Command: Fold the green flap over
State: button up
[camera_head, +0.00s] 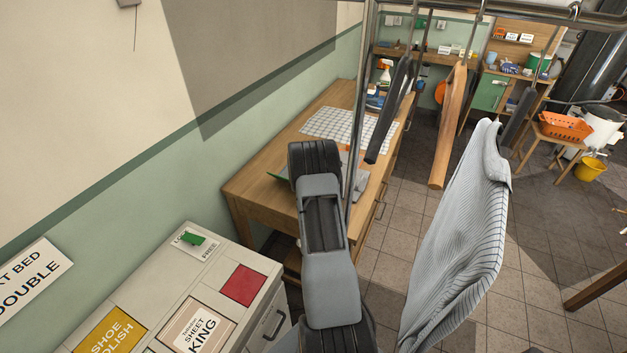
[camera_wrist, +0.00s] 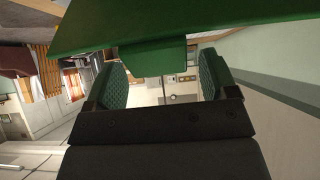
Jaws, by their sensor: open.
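In the wrist view a large, plain green panel (camera_wrist: 190,30) crosses the top of the picture, close to the camera. A narrower green part hangs below its middle, in line with the gap of my gripper (camera_wrist: 165,85). My gripper is open, with green ribbed pads on both fingers; I cannot tell whether they touch the panel. In the head view my arm hides my gripper. A small green flap (camera_head: 193,239) lies on a LOCK/FREE label on the cabinet.
The pale cabinet (camera_head: 262,318) stands front left, with a red square (camera_head: 243,286) on top. The wooden desk (camera_head: 255,180) is behind it, against the wall. A hanging striped cloth (camera_head: 462,235) and a wooden bar (camera_head: 447,130) are right of my arm.

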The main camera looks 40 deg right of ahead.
jog(key=v, duration=1)
jog(key=shift+a+r, duration=0.15)
jog(key=shift+a, duration=0.05)
